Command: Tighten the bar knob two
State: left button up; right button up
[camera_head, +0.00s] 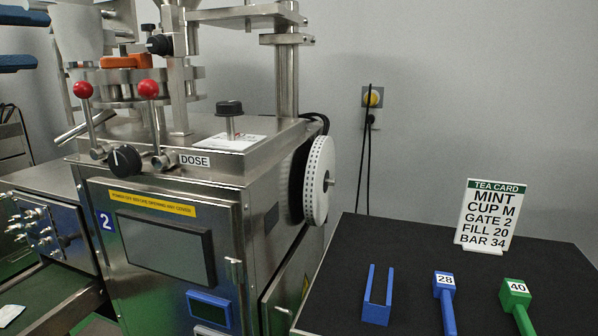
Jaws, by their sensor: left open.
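The machine marked 2 (105,220) stands at centre left, a steel cabinet with posts and clamps on top. A black knob (158,44) sits on its upper post, beside an orange block (124,61). Another black knob (229,108) stands upright on a stem on the machine's top. A black dial (124,159) is on the front next to the DOSE label. No label shows which one is the bar knob. My left gripper (22,38) is at the upper left edge, its two blue fingers apart and empty, left of the knobs and not touching them. My right gripper is not in view.
Two red-balled levers (148,90) rise at the machine's front. A white perforated reel (318,180) is on its right side. The dark table (420,260) holds a tea card (489,215), a blue fork (377,312), a blue 28 tool (445,285) and a green 40 tool (516,297).

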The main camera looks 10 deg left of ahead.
aim_at(159, 45)
jog(key=k, duration=0.55)
jog(key=k+j, duration=0.15)
jog(key=k, duration=0.45)
